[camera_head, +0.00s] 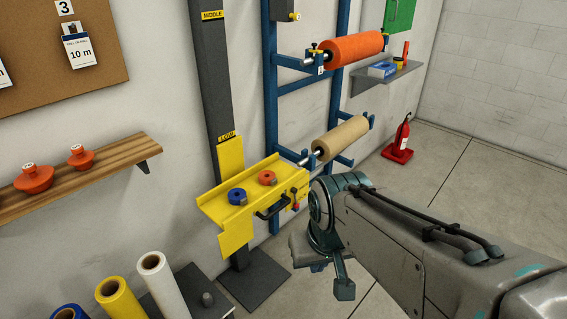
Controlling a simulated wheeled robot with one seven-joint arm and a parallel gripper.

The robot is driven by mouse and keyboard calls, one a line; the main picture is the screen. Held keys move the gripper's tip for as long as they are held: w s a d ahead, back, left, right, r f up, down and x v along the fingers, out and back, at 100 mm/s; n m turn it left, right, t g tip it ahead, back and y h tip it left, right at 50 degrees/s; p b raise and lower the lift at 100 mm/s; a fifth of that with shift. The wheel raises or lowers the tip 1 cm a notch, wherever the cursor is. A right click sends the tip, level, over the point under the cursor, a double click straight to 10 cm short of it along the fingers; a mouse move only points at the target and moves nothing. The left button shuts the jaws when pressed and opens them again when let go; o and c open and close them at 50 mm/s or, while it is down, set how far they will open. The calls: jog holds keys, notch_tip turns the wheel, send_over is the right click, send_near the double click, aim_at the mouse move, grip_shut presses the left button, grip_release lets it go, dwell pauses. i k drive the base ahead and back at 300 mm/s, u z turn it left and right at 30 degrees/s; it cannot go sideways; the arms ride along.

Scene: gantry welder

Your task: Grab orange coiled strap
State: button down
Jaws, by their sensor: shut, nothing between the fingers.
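My gripper (344,289) is to the right of and below the tray in the picture, pointing down, apart from both coils. It is shut and empty. My arm hides part of it.
The tray sits on a dark post (221,90) and has a black handle (272,208) at its front. A blue rack with an orange roll (353,48) and a tan roll (341,138) stands behind. Upright rolls (162,283) stand at lower left.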

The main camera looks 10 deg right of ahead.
aim_at(266, 178)
jog(key=z, duration=0.5)
jog(key=i, duration=1.7)
jog(key=u, duration=0.5)
